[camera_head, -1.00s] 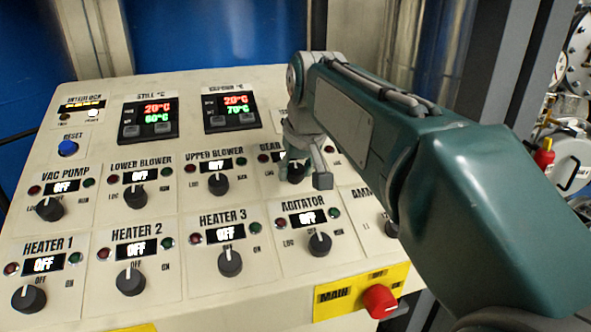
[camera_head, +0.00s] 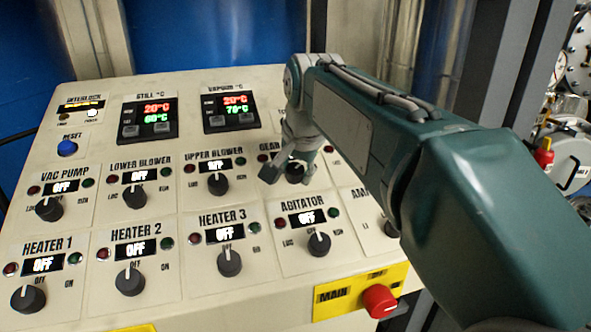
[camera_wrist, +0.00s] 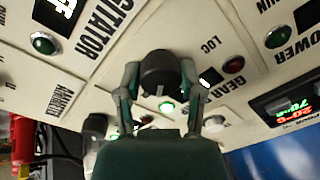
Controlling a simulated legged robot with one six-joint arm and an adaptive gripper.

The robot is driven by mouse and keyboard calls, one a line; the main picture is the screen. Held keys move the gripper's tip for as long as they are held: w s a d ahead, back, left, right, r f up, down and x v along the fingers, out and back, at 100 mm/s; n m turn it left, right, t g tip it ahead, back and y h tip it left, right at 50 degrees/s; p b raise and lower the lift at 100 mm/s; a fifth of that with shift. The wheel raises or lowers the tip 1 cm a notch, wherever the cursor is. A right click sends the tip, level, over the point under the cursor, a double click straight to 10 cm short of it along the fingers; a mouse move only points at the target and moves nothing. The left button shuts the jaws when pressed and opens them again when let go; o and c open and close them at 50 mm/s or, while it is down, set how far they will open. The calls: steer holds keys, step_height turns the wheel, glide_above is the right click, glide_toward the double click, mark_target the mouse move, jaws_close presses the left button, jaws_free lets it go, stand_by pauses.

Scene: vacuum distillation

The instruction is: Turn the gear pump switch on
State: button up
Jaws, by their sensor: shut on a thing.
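The gear pump switch is a round black knob (camera_wrist: 160,72) on the sloping control panel. My gripper (camera_wrist: 159,80) is shut on it, with one finger on each side. The knob's pointer direction is hard to tell. Beside it are a dark red lamp (camera_wrist: 233,65), a partly covered display (camera_wrist: 211,76) and a bright green lamp (camera_wrist: 167,106) between my fingers. In the head view my gripper (camera_head: 288,170) covers most of the gear pump section; only part of its label (camera_head: 269,146) shows, and its display is hidden.
The upper blower knob (camera_head: 218,184) is to the left and the agitator knob (camera_head: 319,244) is below; both displays read OFF. A red main knob (camera_head: 379,301) sits on a yellow plate at the lower right. Two temperature displays (camera_head: 231,112) are above.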

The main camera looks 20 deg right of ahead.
steer(key=shift+f+m, duration=0.25)
steer(key=shift+m, duration=0.35)
steer(key=o, duration=1.2)
steer(key=shift+c, duration=0.2)
steer(key=shift+r, duration=0.2)
steer(key=shift+s+r, duration=0.1)
steer(key=shift+r, duration=0.15)
steer(key=v, duration=1.1)
steer(key=shift+s+a+r, duration=0.1)
steer(key=shift+a, duration=0.05)
